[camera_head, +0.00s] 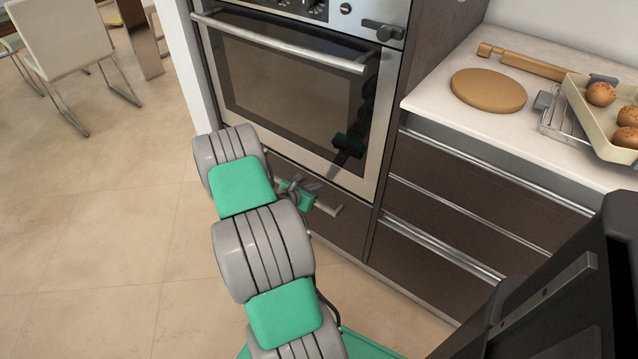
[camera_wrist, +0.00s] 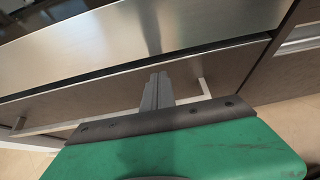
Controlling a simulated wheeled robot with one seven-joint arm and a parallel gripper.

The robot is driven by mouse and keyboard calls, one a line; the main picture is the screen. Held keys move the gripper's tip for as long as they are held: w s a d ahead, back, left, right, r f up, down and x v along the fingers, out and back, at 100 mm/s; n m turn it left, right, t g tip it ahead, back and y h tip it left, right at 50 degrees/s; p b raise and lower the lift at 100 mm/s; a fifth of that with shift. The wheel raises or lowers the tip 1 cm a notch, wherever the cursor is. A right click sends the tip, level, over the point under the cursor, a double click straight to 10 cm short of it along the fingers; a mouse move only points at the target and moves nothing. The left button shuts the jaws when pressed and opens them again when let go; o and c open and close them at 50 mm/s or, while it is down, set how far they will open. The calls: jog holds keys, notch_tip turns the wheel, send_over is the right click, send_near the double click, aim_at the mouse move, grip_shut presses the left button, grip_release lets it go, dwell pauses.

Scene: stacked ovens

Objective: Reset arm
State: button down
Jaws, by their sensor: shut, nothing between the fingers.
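My gripper (camera_wrist: 157,88) shows in the wrist view with its grey fingers together and nothing between them. It is in front of the dark drawer below the oven. In the head view my grey and green arm reaches down toward that drawer, and my gripper (camera_head: 310,186) is partly hidden behind the arm links. The drawer's bar handle (camera_head: 328,209) shows just right of it, and the handle also shows in the wrist view (camera_wrist: 204,88). I cannot tell whether the fingers touch anything.
The oven (camera_head: 290,85) has its door shut. To the right, a white counter (camera_head: 440,95) holds a round wooden board (camera_head: 488,90), a rolling pin (camera_head: 525,63) and a tray (camera_head: 590,122) of buns over dark drawers. A chair (camera_head: 68,42) stands back left. The floor at left is clear.

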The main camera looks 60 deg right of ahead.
jog(key=w+a+r+m+t+y+p, duration=0.1)
jog(key=w+a+r+m+y+p, duration=0.2)
jog(key=a+r, duration=0.6)
jog(key=w+a+r+m+t+y+p, duration=0.1)
jog(key=w+a+r+m+p, duration=0.35)
jog(key=a+r, duration=0.4)
jog(key=w+a+r+m+t+y+p, duration=0.1)
jog(key=w+a+r+m+y+p, duration=0.15)
jog(key=a+r+p, duration=0.45)
jog(key=s+a+r+m+t+y+p, duration=0.1)
jog(key=s+a+r+m+y+p, duration=0.1)
jog(key=a+r, duration=0.8)
jog(key=s+a+r+m+t+y+p, duration=0.1)
jog(key=s+a+r+m+y+p, duration=0.2)
jog(key=a+r, duration=0.8)
jog(key=s+a+m+p, duration=0.1)
jog(key=a, duration=0.3)
jog(key=shift+a+r+p, duration=0.25)
jog(key=shift+a+p, duration=0.1)
jog(key=shift+p, duration=0.05)
jog(key=shift+s, duration=0.1)
